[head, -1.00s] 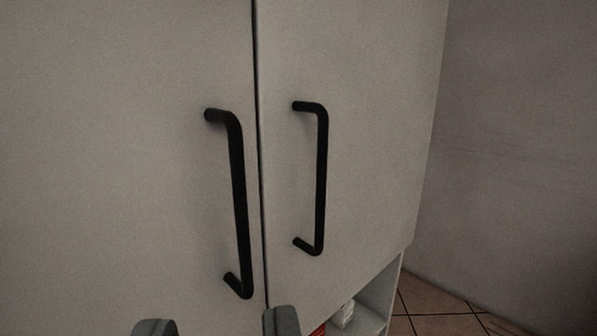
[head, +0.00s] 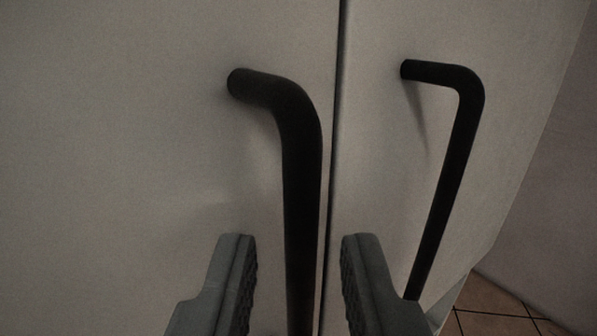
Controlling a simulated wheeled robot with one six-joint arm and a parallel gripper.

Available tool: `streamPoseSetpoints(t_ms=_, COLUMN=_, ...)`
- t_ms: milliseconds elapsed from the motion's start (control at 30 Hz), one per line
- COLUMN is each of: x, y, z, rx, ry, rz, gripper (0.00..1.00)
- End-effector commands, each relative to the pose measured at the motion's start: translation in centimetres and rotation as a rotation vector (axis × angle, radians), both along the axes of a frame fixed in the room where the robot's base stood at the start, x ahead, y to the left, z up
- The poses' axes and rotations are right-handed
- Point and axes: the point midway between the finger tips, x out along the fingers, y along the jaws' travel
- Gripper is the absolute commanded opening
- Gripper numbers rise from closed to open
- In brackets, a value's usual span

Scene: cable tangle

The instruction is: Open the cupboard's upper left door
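The cupboard's upper left door (head: 130,150) is pale and shut, flush with the right door at a thin dark seam. Its black bar handle (head: 301,190) stands upright near the seam; its lower end is out of the picture. My gripper (head: 298,240) is open, with one grey finger on each side of this handle. I see a gap between each finger and the bar, and cannot tell how deep the bar sits between them.
The right door (head: 510,110) is shut and has a matching black handle (head: 452,170), close to the right of my right finger. A grey wall (head: 575,200) and brown tiled floor (head: 500,305) show beyond the cupboard's right edge.

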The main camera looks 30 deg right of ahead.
Motion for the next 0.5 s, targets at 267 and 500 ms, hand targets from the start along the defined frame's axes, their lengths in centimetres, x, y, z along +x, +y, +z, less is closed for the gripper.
streamPoseSetpoints(t_ms=267, x=2.4, y=-1.4, z=0.0, rx=0.0, ry=0.0, rz=0.0, gripper=0.26)
streamPoseSetpoints(t_ms=500, x=2.8, y=-1.6, z=0.0, rx=0.0, ry=0.0, rz=0.0, gripper=0.26)
